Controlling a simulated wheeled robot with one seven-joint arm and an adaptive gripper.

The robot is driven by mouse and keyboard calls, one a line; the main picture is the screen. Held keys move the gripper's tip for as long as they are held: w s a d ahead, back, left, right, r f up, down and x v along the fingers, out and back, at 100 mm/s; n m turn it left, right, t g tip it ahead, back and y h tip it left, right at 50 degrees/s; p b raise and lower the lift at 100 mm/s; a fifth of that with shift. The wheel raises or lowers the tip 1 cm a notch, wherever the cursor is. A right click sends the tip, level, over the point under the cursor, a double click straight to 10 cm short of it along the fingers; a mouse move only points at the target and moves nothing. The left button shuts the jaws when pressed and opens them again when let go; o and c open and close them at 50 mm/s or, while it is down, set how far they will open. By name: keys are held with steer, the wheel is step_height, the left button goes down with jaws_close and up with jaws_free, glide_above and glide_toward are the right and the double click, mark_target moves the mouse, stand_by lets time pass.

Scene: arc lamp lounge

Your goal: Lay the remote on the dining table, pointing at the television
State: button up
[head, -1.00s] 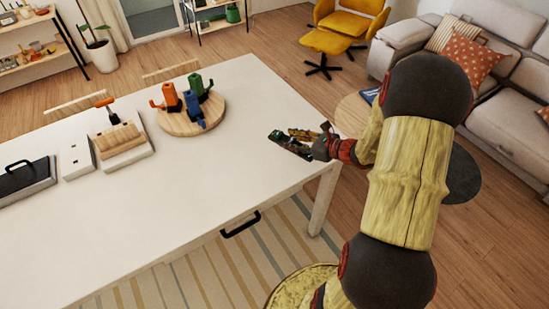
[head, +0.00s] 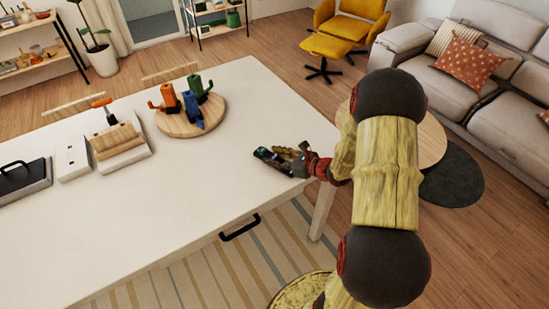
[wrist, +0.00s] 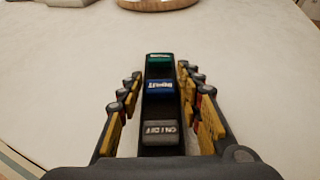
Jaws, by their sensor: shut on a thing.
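The dark remote (wrist: 160,105), with green, blue and grey buttons, lies lengthwise between my gripper's fingers in the wrist view. In the head view my gripper (head: 287,155) is shut on the remote (head: 268,157), near the right end of the white dining table (head: 175,210). The remote is over the tabletop and points left and slightly up the picture. I cannot tell whether it touches the surface. The television is not seen in either view.
A round wooden board (head: 213,118) holds orange, green and blue cup-like objects. A white block with a wooden roll (head: 118,143), a white box (head: 72,160) and a dark handled tray (head: 24,178) stand at left. The table's middle and front are clear.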

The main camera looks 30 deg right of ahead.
steer(key=shift+f, duration=0.1)
steer(key=o, duration=1.3)
steer(key=shift+c, duration=0.2)
